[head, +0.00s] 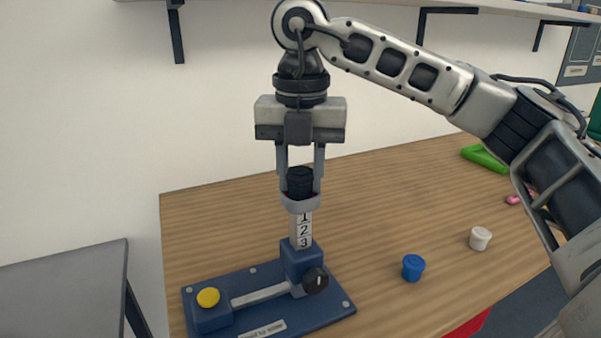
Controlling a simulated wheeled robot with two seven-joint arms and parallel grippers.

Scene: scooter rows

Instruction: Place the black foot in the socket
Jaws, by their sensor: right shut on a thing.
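My right gripper (300,186) points straight down and is shut on the black foot (300,178), a short dark cylinder. The foot is upright at the mouth of the grey socket (301,204), which tops a light post marked 1, 2, 3. The socket's rim hides the foot's lower end, so I cannot tell how deep it sits. The post rises from a blue block (301,260) with a black knob on the blue base plate (268,302). My left gripper is not in view.
A blue foot (413,267) and a white foot (480,238) stand on the wooden table (385,215) to the right. A yellow button (208,297) is on the plate's left end. A green object (484,158) lies at the back right. A shelf (460,8) runs overhead.

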